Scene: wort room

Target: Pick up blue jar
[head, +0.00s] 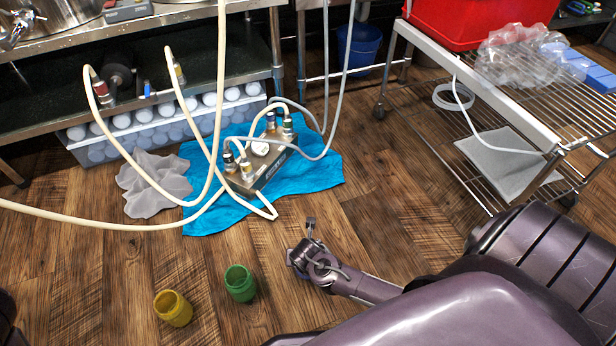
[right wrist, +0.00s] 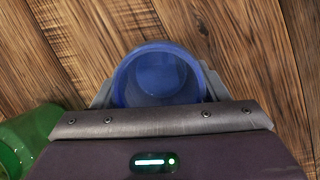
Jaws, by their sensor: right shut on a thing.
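The blue jar (right wrist: 160,75) shows in the right wrist view between the two fingers of my right gripper (right wrist: 157,92), its round open mouth towards the camera. The gripper is shut on it, with a finger against each side. I cannot tell whether the blue jar touches the floor. My left gripper is not in view.
A green jar (head: 240,284) and a yellow jar (head: 173,308) stand on the floor to the left. A blue cloth (head: 315,172) under a hose manifold (head: 262,168) lies beyond. A wire rack cart (head: 500,130) stands right. Hoses (head: 110,226) cross the left side.

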